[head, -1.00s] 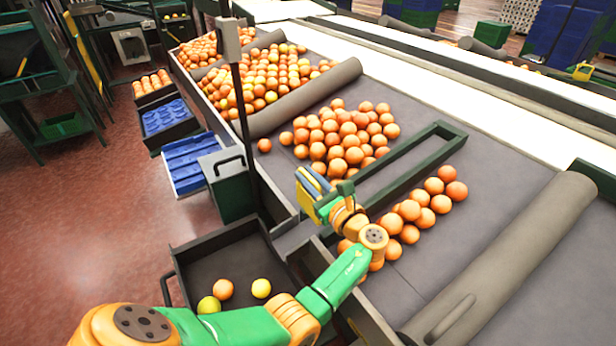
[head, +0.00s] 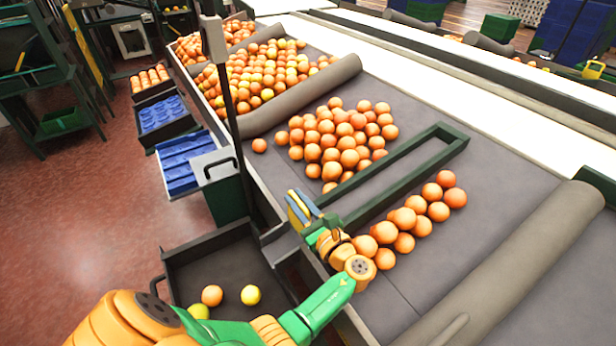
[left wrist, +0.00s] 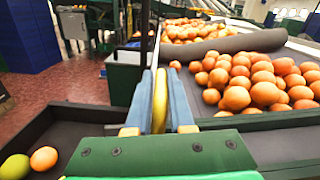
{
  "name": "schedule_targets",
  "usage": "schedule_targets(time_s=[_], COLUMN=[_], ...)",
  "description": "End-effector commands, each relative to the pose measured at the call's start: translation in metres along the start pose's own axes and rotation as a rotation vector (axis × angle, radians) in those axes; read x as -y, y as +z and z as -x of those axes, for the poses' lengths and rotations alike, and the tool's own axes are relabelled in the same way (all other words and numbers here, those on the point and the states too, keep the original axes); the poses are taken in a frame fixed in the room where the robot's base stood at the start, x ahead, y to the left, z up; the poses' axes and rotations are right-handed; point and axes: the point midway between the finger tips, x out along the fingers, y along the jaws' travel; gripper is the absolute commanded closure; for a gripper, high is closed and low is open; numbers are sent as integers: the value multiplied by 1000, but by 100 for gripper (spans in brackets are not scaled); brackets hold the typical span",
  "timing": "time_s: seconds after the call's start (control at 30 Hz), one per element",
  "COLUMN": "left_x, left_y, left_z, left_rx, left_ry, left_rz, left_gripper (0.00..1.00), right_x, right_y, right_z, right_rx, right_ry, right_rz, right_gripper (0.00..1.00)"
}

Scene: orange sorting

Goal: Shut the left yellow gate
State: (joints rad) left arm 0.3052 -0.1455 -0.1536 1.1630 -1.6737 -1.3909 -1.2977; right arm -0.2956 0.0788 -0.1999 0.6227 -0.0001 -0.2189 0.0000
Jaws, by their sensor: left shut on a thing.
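My left gripper (head: 300,206) is at the near-left edge of the grey sorting table, by the near end of the green frame. Its blue fingers are shut on a thin yellow piece (head: 297,216), which looks like the yellow gate. In the left wrist view the yellow gate (left wrist: 160,100) stands upright between the two blue fingers (left wrist: 162,85). The fingers and arm hide much of the gate, so I cannot tell its full angle. My right gripper is not in view.
A green frame (head: 437,131) lies across the table between an orange pile (head: 338,143) and a row of oranges (head: 421,215). A dark tray (head: 200,255) with a few fruits is below left. A thin dark post (head: 235,130) stands beside the table.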

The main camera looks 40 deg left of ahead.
Motion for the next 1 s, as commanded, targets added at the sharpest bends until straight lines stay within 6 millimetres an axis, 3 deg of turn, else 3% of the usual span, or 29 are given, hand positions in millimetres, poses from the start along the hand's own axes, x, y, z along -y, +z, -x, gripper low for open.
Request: schedule_targets(time_s=[0.03, 0.13, 0.5, 0.53, 0.6, 0.63, 1.0], left_x=[0, -1, -3, -3, -3, -3, -3], left_y=[-16, -26, -29, -29, -29, -29, -26], left_z=[0, -1, 0, 0, 0, 0, -5], left_rx=[1, 2, -5, -5, -4, -4, 1], left_ry=[-10, -11, -9, -8, -9, -9, -10], left_rz=[6, 8, 4, 4, 4, 4, 5], left_gripper=[100, 100, 100, 75, 56, 53, 53], right_x=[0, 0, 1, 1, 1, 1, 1], right_y=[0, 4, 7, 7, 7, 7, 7], right_z=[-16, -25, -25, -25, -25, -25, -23], right_rx=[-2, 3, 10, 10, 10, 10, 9], right_ry=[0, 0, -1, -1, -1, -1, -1], right_rz=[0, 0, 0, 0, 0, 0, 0], right_gripper=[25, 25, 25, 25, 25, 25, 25])
